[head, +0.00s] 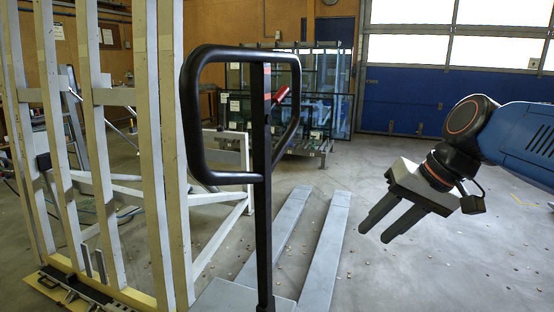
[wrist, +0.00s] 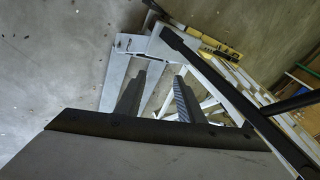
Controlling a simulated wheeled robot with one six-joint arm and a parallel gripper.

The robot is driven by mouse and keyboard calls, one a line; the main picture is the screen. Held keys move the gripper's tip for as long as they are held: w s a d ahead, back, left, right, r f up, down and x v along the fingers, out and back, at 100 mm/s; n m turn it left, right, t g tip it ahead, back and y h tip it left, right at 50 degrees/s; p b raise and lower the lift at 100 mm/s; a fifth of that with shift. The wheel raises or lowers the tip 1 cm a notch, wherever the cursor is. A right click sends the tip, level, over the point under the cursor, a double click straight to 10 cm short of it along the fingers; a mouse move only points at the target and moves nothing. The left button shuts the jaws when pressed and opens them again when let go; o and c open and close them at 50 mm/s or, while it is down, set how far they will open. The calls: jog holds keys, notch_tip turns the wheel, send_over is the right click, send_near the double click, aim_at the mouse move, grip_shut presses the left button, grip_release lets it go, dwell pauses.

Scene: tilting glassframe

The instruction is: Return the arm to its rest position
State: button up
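My gripper (head: 391,219) is at the right in the head view, at the end of my blue arm (head: 520,140). It hangs in free air and points down and to the left. Its two dark fingers stand apart with nothing between them. In the wrist view the two ridged fingers (wrist: 158,92) also show a gap, with the floor and pale metal parts behind them. The gripper touches nothing in the head view.
A black loop handle (head: 190,120) on a post stands mid-view, with grey pallet forks (head: 325,245) behind it. A white-grey frame rack (head: 170,150) fills the left. Glass panes (head: 340,100) stand at the back. Open concrete floor (head: 460,270) lies below my gripper.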

jog(key=s+d+f+h, duration=0.1)
jog(key=s+d+f, duration=0.1)
jog(key=f, duration=0.3)
jog(key=s+d+f+h, duration=0.2)
jog(key=s+d+f, duration=0.1)
jog(key=s+f, duration=0.2)
jog(key=s+d+f+n+t+h, duration=0.1)
jog(key=s+d+f, duration=0.1)
jog(key=f, duration=0.3)
jog(key=shift+s+d+f+h, duration=0.35)
jog(key=shift+s+d+h, duration=0.05)
jog(key=shift+s, duration=0.25)
